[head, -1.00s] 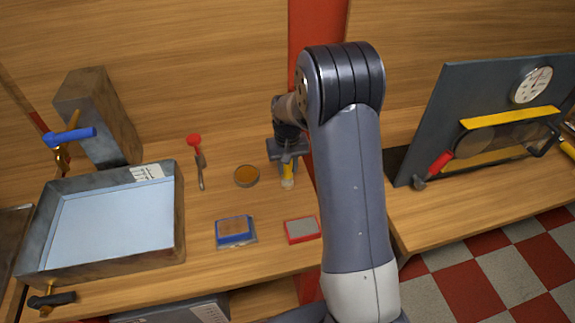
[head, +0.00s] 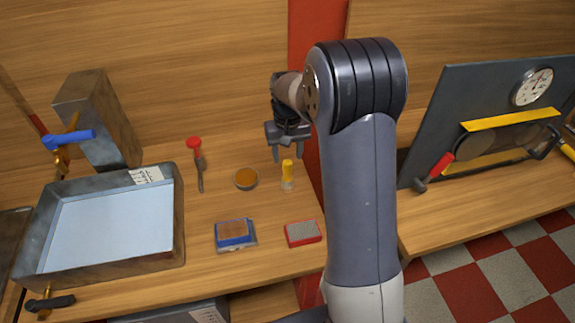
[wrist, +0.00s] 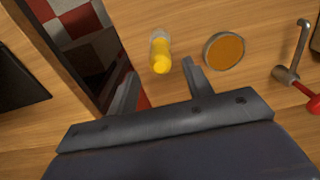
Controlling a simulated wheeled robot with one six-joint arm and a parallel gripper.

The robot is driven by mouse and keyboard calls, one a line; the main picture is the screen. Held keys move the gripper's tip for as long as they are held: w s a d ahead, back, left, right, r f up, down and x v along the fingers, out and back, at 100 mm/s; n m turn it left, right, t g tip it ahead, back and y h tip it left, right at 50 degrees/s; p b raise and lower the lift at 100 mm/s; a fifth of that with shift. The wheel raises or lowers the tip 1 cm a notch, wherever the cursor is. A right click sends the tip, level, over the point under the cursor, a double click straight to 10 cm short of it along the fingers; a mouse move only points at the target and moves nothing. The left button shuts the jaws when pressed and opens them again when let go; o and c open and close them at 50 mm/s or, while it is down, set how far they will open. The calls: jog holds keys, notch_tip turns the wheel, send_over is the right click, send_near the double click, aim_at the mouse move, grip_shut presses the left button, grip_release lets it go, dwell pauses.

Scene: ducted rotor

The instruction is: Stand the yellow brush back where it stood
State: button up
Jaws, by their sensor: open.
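The yellow brush (head: 287,174) stands upright on the wooden bench, yellow end up and a pale part below. It stands to the right of a round dish with orange-brown contents (head: 246,178). My gripper (head: 288,158) is open and empty, above and behind the brush in the head view. In the wrist view the brush (wrist: 160,53) shows just beyond the fingertips of my gripper (wrist: 160,75), apart from them, with the dish (wrist: 223,50) to its right.
A red-handled tool (head: 196,160) lies left of the dish. A blue block (head: 235,234) and a red-edged pad (head: 303,233) lie in front. A metal tray (head: 180,225) fills the left. A dark panel with a gauge (head: 425,130) stands at right.

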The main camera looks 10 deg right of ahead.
aim_at(288, 161)
notch_tip(288, 161, up, 6)
jog(key=shift+f, duration=0.25)
jog(key=shift+f, duration=0.1)
notch_tip(288, 161, down, 13)
jog(key=shift+r, duration=2.4)
